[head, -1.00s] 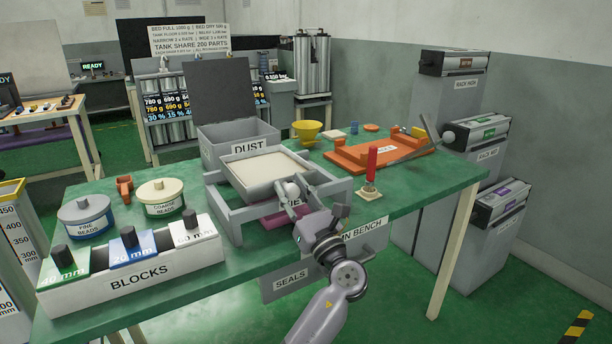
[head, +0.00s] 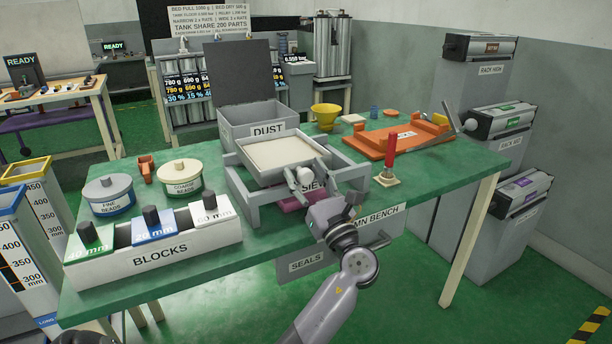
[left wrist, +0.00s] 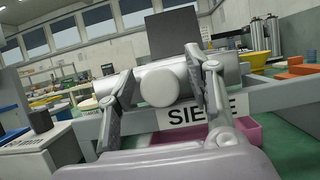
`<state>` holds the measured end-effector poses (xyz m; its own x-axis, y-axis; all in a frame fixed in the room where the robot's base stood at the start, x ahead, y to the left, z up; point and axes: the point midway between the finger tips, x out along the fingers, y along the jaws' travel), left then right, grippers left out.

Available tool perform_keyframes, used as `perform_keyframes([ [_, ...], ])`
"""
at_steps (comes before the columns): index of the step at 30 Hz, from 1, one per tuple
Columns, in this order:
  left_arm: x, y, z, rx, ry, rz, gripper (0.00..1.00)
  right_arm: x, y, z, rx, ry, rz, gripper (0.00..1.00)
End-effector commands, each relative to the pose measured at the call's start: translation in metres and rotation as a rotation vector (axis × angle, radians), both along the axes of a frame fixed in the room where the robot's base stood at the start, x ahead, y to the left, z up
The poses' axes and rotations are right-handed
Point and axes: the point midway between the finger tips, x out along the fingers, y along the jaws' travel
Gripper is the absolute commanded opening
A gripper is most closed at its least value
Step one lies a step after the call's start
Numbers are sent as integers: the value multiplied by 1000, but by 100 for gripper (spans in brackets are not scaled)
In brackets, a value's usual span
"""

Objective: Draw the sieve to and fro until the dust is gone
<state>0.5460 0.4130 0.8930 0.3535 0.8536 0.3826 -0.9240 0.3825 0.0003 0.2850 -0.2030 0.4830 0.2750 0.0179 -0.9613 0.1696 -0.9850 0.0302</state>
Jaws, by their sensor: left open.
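The sieve (head: 284,152), a shallow grey tray with a pale layer inside, sits on a grey frame (head: 252,202) labelled SIEVE on the green bench. My right gripper is not seen.
A BLOCKS rack (head: 165,262) and two bead tubs (head: 112,198) stand left. A magenta tray (head: 291,204) lies under the frame. Bench space is clear between rack and frame.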

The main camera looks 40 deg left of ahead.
Motion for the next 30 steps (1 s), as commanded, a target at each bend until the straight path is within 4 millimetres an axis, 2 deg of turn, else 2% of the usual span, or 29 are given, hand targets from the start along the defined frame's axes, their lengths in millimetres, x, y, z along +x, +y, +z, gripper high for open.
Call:
perform_keyframes([
  [7,-4,-12,-6,-2,3,-2,48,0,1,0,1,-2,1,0],
  [21,-36,-89,-41,-2,2,-2,48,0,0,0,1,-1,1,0],
  [25,-41,-99,-45,0,2,-1,48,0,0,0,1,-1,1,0],
  [30,-43,-103,-46,0,0,0,48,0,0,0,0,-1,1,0],
])
